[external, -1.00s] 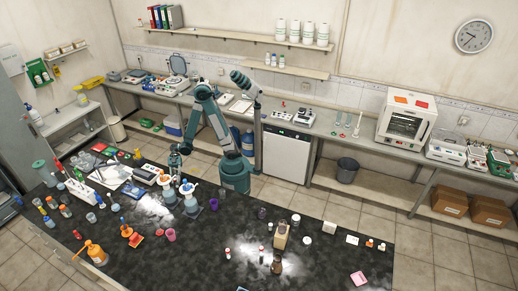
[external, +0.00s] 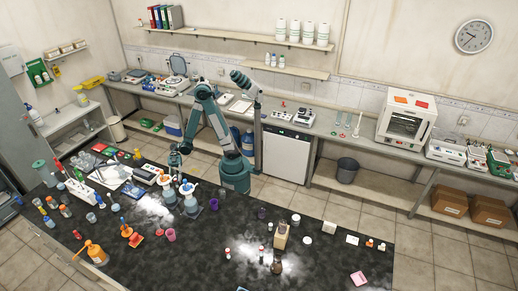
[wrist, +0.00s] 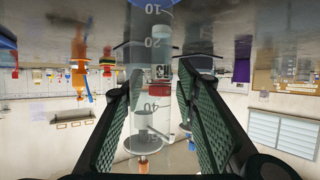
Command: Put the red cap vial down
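The wrist view looks upside down, with the dark bench top along its upper edge. A small vial with a red cap (wrist: 158,91) and a black-on-white label shows between the fingertips of my gripper (wrist: 153,82). Clear space shows on both sides of it, so the fingers look apart and not closed on it. A transparent graduated cylinder (wrist: 150,18) overlaps the vial in the picture. Whether the vial's base touches the bench is hard to tell. In the external view my gripper (external: 175,160) is low at the bench's far edge, and the vial there is too small to tell.
Wash bottles (external: 190,205) stand close to my gripper on the black bench (external: 200,265). A purple cup (external: 214,204) and a pink cup (external: 171,235) are nearby. An orange bottle (wrist: 78,72) shows left in the wrist view. Small vials and a wooden block (external: 281,237) stand further right.

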